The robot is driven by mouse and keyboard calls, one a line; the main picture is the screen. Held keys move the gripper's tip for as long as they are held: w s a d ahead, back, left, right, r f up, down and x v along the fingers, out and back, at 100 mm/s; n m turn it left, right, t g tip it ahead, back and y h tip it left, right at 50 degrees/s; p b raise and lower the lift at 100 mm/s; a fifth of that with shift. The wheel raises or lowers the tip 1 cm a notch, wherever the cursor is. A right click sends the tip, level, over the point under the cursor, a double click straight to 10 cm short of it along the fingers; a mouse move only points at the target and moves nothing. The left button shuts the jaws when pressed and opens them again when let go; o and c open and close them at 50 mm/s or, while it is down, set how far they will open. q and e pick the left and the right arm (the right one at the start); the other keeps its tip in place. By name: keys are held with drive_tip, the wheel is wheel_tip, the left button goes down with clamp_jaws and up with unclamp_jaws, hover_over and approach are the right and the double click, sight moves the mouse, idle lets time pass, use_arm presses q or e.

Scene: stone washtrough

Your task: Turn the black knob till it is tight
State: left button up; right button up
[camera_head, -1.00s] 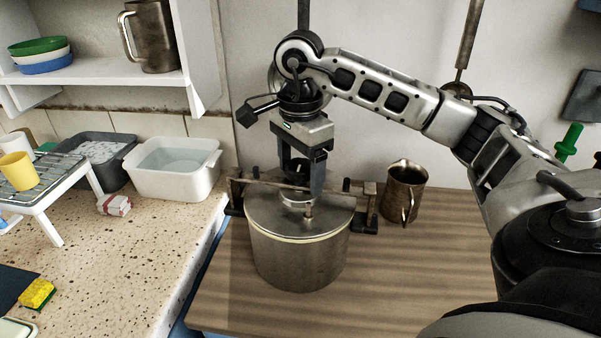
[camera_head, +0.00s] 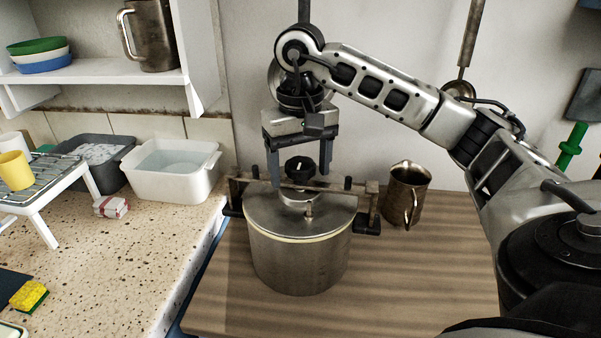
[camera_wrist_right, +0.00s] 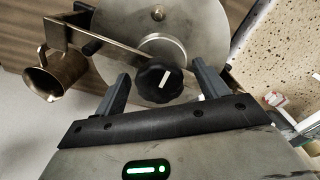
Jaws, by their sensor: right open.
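The black knob (camera_head: 300,170) sits on top of the metal crossbar (camera_head: 262,184) over the lid of a steel pot (camera_head: 298,258). It has a lobed rim and a white line on its top, seen in the right wrist view (camera_wrist_right: 158,82). My right gripper (camera_head: 300,174) is above the pot, pointing down. Its two fingers are apart, one on each side of the knob, and empty. In the right wrist view the fingertips (camera_wrist_right: 160,78) stand apart from the knob, which lies between and a little beyond them. My left gripper is not in view.
A brown metal jug (camera_head: 405,194) stands right of the pot on the wooden top (camera_head: 420,275). A white basin of water (camera_head: 172,170), a grey tub, a white rack (camera_head: 45,198) and a yellow sponge (camera_head: 30,296) are on the speckled counter at left. The wooden top in front is clear.

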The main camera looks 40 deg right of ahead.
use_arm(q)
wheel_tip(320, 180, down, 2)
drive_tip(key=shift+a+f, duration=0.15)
use_arm(e)
drive_tip(key=shift+f, duration=0.2)
drive_tip(key=c, duration=0.8)
drive_tip(key=shift+o, duration=0.2)
drive_tip(key=m, duration=0.4)
drive_tip(key=shift+r+p, duration=0.1)
drive_tip(key=shift+p, duration=0.3)
drive_tip(key=m+p, duration=0.1)
drive_tip(key=m, duration=0.7)
drive_tip(key=shift+r+m, duration=0.1)
drive_tip(key=shift+m, duration=0.3)
drive_tip(key=m+p, duration=0.1)
drive_tip(key=m, duration=0.2)
drive_tip(key=o, duration=0.8)
drive_tip(key=shift+c, duration=0.2)
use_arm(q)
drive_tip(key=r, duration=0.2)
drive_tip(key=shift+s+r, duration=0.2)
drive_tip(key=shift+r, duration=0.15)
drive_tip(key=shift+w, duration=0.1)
